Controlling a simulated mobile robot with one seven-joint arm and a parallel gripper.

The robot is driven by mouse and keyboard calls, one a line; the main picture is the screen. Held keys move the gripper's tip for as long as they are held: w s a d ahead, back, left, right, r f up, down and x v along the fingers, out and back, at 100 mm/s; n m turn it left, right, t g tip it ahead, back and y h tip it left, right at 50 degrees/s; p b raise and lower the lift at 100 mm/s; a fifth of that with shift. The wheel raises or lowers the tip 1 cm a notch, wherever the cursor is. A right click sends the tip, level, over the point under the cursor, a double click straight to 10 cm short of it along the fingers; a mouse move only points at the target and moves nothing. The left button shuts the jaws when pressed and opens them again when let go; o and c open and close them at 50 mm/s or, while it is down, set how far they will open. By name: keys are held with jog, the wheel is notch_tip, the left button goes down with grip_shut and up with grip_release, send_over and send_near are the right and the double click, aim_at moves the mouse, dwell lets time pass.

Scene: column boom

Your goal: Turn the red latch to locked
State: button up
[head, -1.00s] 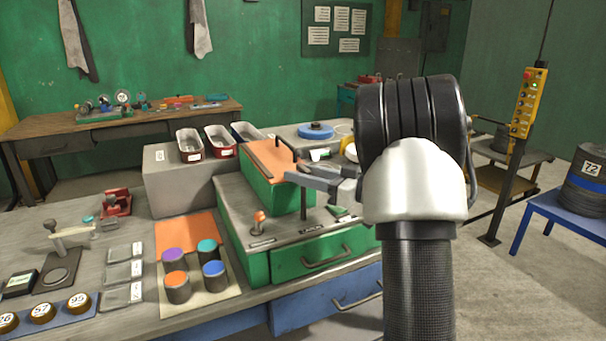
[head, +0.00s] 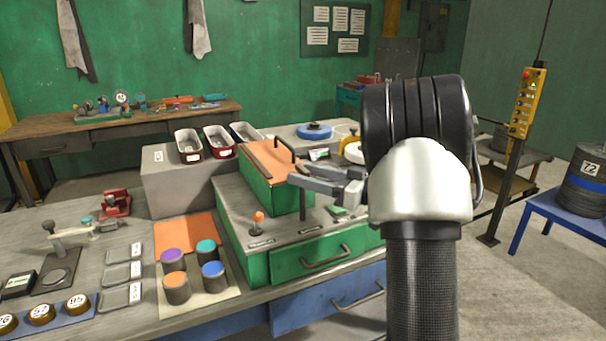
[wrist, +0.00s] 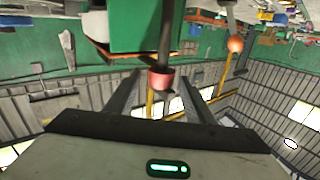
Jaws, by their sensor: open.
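In the wrist view, which looks upside down, a red cap (wrist: 161,78) sits on the end of a dark rod, between my gripper's (wrist: 162,85) two spread fingers. I take it for the red latch; I cannot tell whether a finger touches it. In the head view my gripper (head: 296,173) is open above the green-fronted bench unit, at a dark upright post (head: 302,208). The post's top is mostly hidden by the fingers. The latch's lock marking cannot be read.
A lever with an orange knob (head: 258,216) stands left of the post; the knob also shows in the wrist view (wrist: 235,44). Behind is an orange-topped green block with a dark handle (head: 284,148). A green drawer (head: 312,257) is below. Colored-lid cylinders (head: 177,288) stand left.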

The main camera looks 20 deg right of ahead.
jog(key=v, duration=1.6)
jog(key=shift+p, duration=0.35)
